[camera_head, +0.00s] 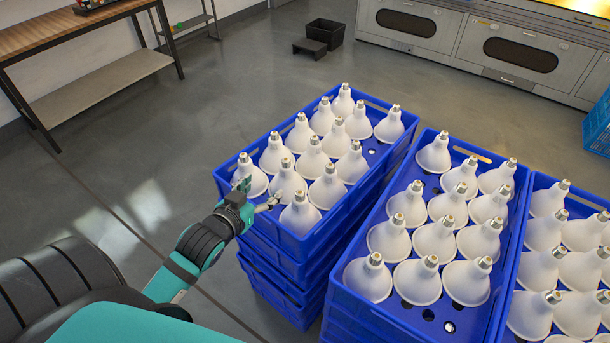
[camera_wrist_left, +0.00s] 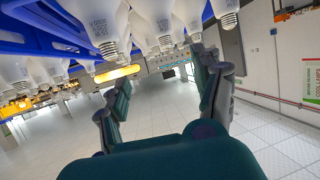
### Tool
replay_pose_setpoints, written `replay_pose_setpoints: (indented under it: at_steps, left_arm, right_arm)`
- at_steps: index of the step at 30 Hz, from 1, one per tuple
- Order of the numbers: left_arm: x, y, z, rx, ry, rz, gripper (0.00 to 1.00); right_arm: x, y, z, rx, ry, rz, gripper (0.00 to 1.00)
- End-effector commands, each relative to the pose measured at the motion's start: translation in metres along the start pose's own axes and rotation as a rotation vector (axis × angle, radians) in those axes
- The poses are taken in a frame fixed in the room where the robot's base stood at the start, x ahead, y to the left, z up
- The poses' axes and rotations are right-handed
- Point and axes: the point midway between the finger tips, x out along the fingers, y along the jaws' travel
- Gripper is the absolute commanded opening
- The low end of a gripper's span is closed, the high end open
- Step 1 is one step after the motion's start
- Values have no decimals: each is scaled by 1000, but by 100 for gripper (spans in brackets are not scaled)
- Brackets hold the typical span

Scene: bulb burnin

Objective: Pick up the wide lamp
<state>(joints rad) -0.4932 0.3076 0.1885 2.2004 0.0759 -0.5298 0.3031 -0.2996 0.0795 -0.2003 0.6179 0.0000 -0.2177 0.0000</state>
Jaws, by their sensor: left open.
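Wide white lamps with metal screw bases stand base-up in rows in the left blue crate (camera_head: 228,172). My left gripper (camera_head: 257,195) is open and empty at this crate's near left corner. One finger is by the corner lamp (camera_head: 259,183), the other by the front lamp (camera_head: 299,216); another lamp (camera_head: 287,182) stands just beyond. I cannot tell whether a finger touches any lamp. In the left wrist view the gripper (camera_wrist_left: 163,68) is open, and lamps (camera_wrist_left: 152,20) show upside down at the top, beyond the fingers. My right gripper is not in view.
Two more blue crates of similar lamps, the middle one (camera_head: 440,150) and the right one (camera_head: 590,195), stand to the right. A wooden-topped bench (camera_head: 60,28) is at the upper left. A small black bin (camera_head: 325,32) sits on the floor behind. Floor left of the crates is clear.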

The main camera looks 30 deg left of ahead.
Motion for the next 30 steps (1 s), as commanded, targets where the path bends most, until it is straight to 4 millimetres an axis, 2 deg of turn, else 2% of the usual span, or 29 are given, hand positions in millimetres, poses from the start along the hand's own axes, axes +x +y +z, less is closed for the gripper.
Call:
replay_pose_setpoints:
  at_steps: [12, 15, 23, 30]
  left_arm:
    - [87, 0, -2, 0, 1, 0, 67]
    - [103, 0, 0, 0, 0, 1, 67]
    - [120, -1, 0, 2, -1, 0, 67]
    - [150, -8, -3, 2, -1, -1, 67]
  right_arm:
    - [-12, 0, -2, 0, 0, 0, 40]
    - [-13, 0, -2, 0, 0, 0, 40]
    - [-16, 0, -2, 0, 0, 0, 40]
    - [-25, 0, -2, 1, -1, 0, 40]
